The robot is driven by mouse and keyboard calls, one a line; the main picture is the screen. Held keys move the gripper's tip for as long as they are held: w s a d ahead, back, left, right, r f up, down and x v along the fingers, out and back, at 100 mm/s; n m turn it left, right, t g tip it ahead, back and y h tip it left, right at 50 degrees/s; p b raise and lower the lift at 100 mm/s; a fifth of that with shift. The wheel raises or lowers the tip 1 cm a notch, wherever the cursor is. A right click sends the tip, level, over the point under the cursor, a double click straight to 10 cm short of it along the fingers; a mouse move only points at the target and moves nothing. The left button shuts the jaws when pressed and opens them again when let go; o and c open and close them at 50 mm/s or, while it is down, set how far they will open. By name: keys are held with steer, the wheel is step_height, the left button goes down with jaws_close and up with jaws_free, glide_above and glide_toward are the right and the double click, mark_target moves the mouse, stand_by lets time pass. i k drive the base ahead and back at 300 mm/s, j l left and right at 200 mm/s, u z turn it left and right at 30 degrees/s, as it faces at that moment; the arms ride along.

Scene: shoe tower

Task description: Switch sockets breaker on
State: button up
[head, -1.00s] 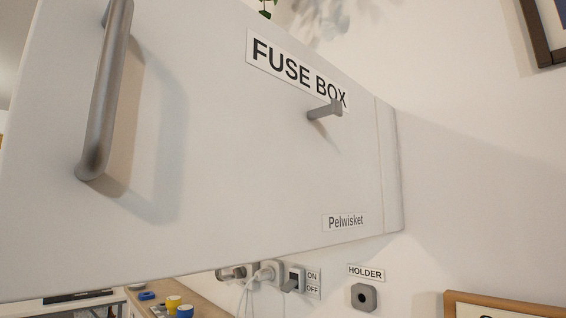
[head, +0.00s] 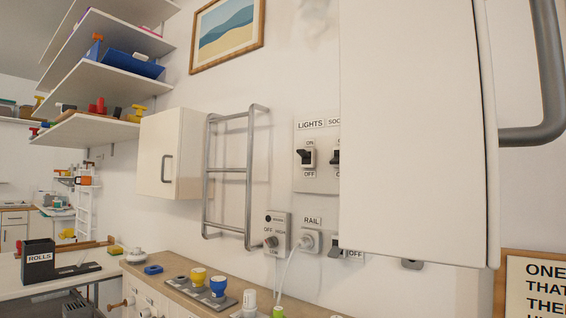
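A breaker panel (head: 316,180) is on the wall, with a column labelled LIGHTS and a second column whose label shows only as "SOC". The lights switch (head: 306,157) has a dark lever between ON and OFF marks. The sockets breaker (head: 336,158) shows only as a sliver of dark lever at the edge of a white panel. That white panel (head: 415,130), apparently the fuse box door standing open, hides the rest of it, so its setting cannot be told. A grey bar handle (head: 540,130) is at the panel's right side. My gripper is not in view.
Below are a dial box (head: 278,233), a RAIL socket (head: 309,241) with a plugged-in cable, and another switch (head: 335,251) partly covered by the white panel. A towel rail (head: 228,170) and small cabinet (head: 170,153) are left. A wooden counter (head: 190,289) holds coloured knobs.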

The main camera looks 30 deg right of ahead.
mark_target(335, 160)
steer(key=i+j+z, duration=0.6)
steer(key=z, duration=0.25)
steer(key=i+j+z, duration=0.2)
steer(key=z, duration=0.2)
steer(key=i+j+z, duration=0.15)
steer(key=j+z, duration=0.25)
steer(key=l, duration=0.1)
